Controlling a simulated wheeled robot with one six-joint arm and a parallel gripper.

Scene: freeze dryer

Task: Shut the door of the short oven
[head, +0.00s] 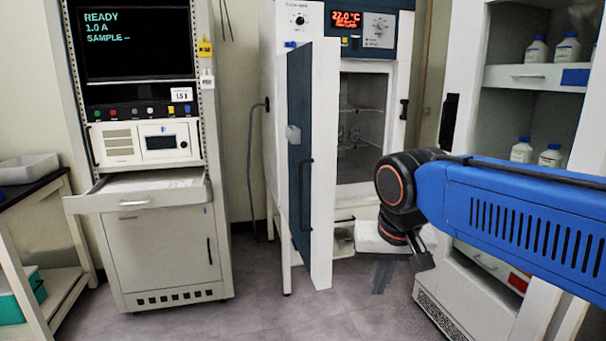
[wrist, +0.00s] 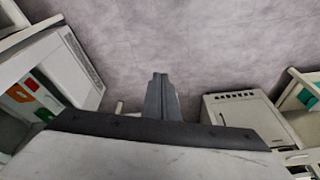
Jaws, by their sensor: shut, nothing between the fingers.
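The oven (head: 382,190) stands in the middle of the head view, with a lit red display at its top and wire racks inside. Its door (head: 322,165) hangs wide open, hinged on the left and swung out toward me. The door has a white edge, a dark blue face and a dark vertical handle (head: 305,200). My gripper (head: 382,278) is low, in front of the oven and right of the door, apart from it. It points down, shut and empty. In the wrist view my gripper (wrist: 160,98) shows over bare floor; I cannot make out the door there.
An instrument rack (head: 165,240) with a pulled-out drawer (head: 150,190) stands left of the oven. An open shelf cabinet (head: 520,76) with several white bottles stands close on the right. A cart (head: 50,215) is at far left. The floor (head: 270,305) before the door is clear.

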